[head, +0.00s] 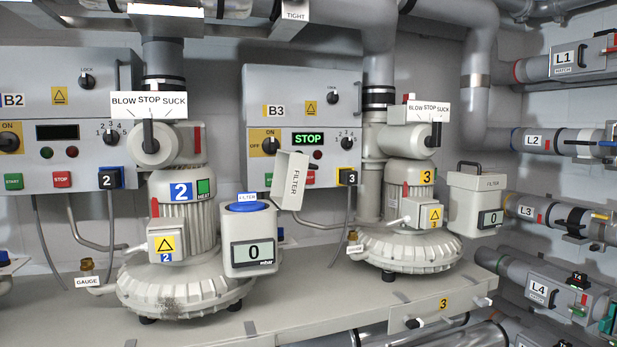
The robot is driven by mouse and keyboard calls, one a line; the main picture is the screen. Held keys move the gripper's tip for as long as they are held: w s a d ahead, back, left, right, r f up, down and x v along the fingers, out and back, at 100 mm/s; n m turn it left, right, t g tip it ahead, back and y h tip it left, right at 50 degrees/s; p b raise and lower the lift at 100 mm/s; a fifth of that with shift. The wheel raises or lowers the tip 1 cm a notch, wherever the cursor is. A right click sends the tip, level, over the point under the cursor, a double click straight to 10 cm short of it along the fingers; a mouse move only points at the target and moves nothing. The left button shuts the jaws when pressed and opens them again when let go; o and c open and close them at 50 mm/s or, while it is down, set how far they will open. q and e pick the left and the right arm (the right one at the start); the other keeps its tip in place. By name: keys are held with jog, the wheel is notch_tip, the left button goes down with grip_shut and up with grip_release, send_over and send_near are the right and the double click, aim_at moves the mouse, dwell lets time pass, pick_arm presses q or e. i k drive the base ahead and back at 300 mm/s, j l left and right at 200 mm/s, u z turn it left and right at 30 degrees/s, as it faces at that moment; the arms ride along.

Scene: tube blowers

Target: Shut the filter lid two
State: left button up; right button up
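Blower two (183,225) stands on the bench left of centre, marked with a blue 2. The filter housing (250,236) beside it has an open top with a round blue filter element (248,206) showing. Its front gauge reads 0 mbar. Neither of my grippers shows in the head view.
Blower three (410,225) stands to the right, and its filter lid (478,181) is shut with a dark handle on top. Panels B2 (60,95) and B3 (300,95) are behind. Cables hang behind the open lid. Pipes L1 to L4 line the right wall.

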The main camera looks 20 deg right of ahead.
aim_at(296, 179)
jog(key=l+u, duration=0.2)
jog(key=l, duration=0.95)
jog(key=k+l+u, duration=0.2)
jog(key=l, duration=0.9)
jog(key=i, duration=0.1)
